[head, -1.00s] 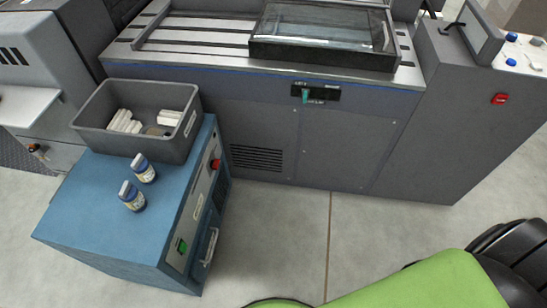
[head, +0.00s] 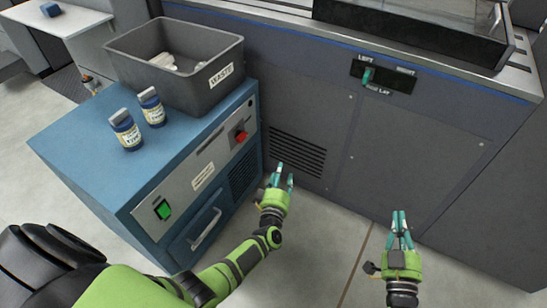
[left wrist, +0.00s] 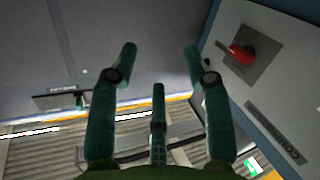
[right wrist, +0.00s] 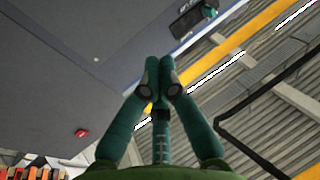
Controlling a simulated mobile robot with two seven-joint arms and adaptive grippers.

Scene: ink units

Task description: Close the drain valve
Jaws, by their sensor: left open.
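No label reading drain valve is legible. A red handle (head: 240,136) on a square plate sits on the front panel of the blue cabinet (head: 84,166); it also shows in the left wrist view (left wrist: 240,54). A small orange-handled fitting (head: 89,81) is on the grey machine behind the cabinet, too small to read. My left gripper (head: 285,172) is open and empty, in front of the vent grille and right of the cabinet, apart from the red handle. My right gripper (head: 400,214) is shut with nothing between its fingertips, above the floor before the press.
On the cabinet stand a grey waste bin (head: 225,75) with pale pieces inside and two capped bottles (head: 125,130). The cabinet front has a green switch (head: 163,209) and a handle (head: 206,229). The press (head: 440,140) has a teal lever (head: 367,76).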

